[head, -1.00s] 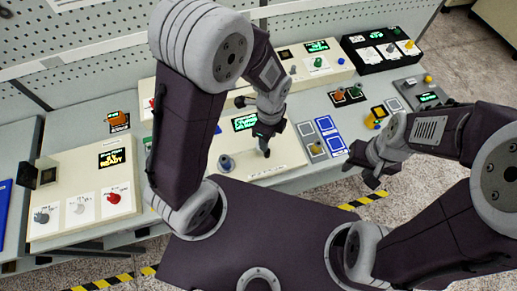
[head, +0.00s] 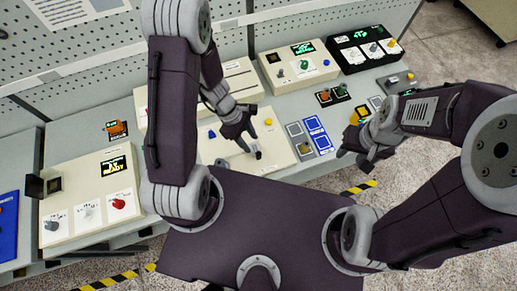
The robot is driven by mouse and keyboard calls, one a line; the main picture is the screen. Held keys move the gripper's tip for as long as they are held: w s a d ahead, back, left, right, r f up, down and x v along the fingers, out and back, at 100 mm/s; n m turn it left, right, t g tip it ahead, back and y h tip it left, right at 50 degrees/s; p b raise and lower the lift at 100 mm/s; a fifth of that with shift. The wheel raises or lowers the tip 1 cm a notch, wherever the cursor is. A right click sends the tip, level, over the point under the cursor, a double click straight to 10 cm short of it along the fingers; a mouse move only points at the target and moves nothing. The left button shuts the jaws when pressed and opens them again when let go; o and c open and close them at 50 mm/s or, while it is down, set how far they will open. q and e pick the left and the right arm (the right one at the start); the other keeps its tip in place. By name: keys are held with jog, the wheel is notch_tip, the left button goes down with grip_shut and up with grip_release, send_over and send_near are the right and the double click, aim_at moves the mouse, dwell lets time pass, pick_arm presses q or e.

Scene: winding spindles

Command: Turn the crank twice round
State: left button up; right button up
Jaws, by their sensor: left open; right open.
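A cream panel (head: 268,172) lies on the bench in the middle of the head view. A small dark upright peg (head: 258,155) stands on it and may be the crank's handle; the rest of the crank cannot be made out. My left gripper (head: 246,141) is open and empty, just above and beside the peg; I cannot tell whether it touches it. My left arm and hand hide much of the panel. My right gripper (head: 364,161) is open and empty, over the bench's front edge to the right of the panel.
Blue-framed pads (head: 318,135) lie right of the middle panel. A cream box (head: 318,70) and a black box (head: 353,57) stand at the back. A pegboard rises behind the bench.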

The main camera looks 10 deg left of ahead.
aim_at(258, 153)
pick_arm(q)
jog(key=x, duration=0.1)
jog(key=b+x, duration=0.1)
jog(key=x, duration=0.1)
jog(key=shift+s+d+f, duration=0.1)
jog(key=shift+s+d, duration=0.05)
jog(key=shift+s, duration=0.2)
jog(key=x, duration=0.3)
jog(key=b+x, duration=0.1)
jog(key=shift+w+d+f, duration=0.2)
jog(key=shift+w+f, duration=0.15)
jog(key=shift+f, duration=0.05)
jog(key=shift+d+f, duration=0.15)
jog(key=shift+f, duration=0.3)
jog(key=shift+s, duration=0.2)
jog(key=shift+w, duration=0.1)
grip_shut()
